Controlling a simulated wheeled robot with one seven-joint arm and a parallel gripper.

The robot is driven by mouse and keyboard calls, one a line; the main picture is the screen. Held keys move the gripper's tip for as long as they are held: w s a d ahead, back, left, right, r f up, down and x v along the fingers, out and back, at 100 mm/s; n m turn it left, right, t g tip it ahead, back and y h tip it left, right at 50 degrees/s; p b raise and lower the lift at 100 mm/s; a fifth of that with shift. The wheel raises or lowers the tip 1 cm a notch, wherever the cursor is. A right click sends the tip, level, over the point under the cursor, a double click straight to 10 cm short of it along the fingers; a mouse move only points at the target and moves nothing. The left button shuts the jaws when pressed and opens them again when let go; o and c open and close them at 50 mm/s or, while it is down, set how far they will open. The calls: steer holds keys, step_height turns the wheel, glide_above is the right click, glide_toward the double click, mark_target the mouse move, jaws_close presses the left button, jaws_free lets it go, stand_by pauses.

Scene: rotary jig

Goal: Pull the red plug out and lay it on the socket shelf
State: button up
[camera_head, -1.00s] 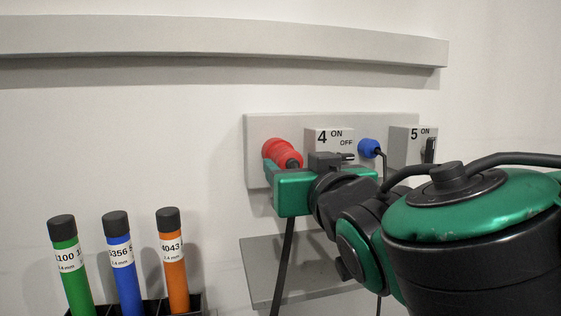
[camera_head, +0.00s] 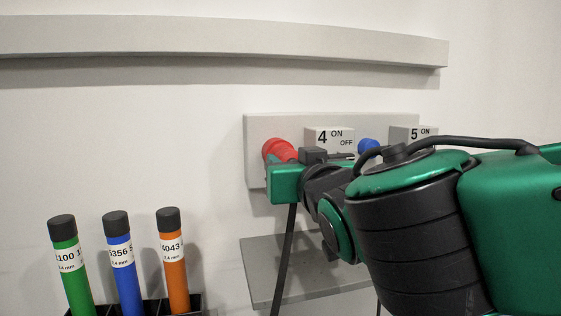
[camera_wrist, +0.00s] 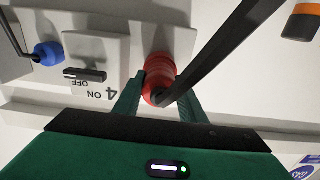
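The red plug (camera_head: 280,150) sits in the grey socket panel (camera_head: 258,122), left of the switch box marked 4. In the wrist view the plug (camera_wrist: 158,70) lies between the two green fingers of my gripper (camera_wrist: 160,90). The fingers stand on either side of it and look open; any contact is hard to make out. In the head view my gripper (camera_head: 283,163) is at the plug and hides its lower part. A black cable (camera_wrist: 215,48) runs from the plug and hangs down past the shelf. The grey socket shelf (camera_head: 285,268) below the panel looks empty, partly hidden by my arm.
The switch 4 box (camera_head: 328,137) and a blue plug (camera_head: 368,147) are close on the right, then the switch 5 box (camera_head: 408,138). A rack at lower left holds green (camera_head: 68,265), blue (camera_head: 123,265) and orange (camera_head: 174,265) tubes. A ledge (camera_head: 200,40) runs above.

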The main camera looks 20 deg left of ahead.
stand_by(0.5)
steer(key=v, duration=0.7)
stand_by(1.5)
steer(key=shift+s, duration=0.1)
